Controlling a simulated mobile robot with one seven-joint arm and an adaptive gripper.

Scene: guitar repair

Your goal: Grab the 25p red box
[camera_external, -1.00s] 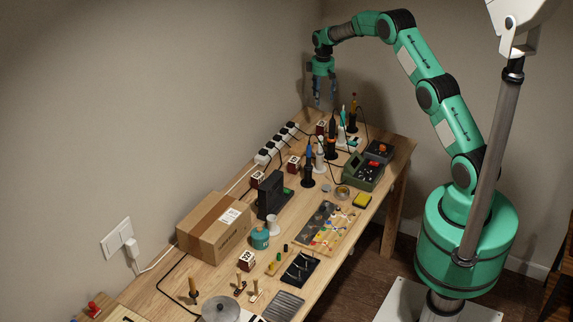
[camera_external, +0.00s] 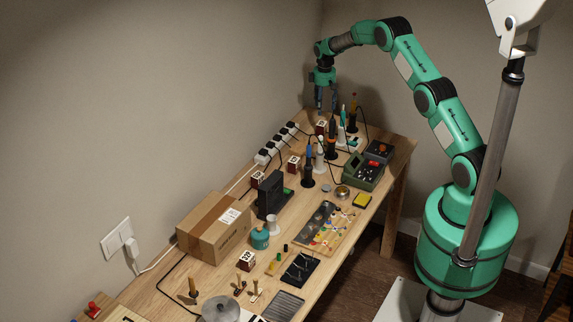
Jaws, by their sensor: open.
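Several small dark-red boxes with white number labels stand on the wooden workbench (camera_external: 215,284). One red box (camera_external: 321,128) is at the far end, just below my gripper. Another red box (camera_external: 293,164) is by the power strip, a third red box (camera_external: 257,179) is near the black stand, and a front red box (camera_external: 246,260) is near the teal jar. The labels are too small to tell which is 25p. My gripper (camera_external: 326,109) points down, open and empty, above the far box; I cannot tell the exact gap.
A power strip (camera_external: 277,143) runs along the wall left of the far box. Upright tools (camera_external: 332,138) and cables stand close to its right. A green case (camera_external: 363,172) is further right. A cardboard box (camera_external: 213,228) and a black stand (camera_external: 270,195) are nearer.

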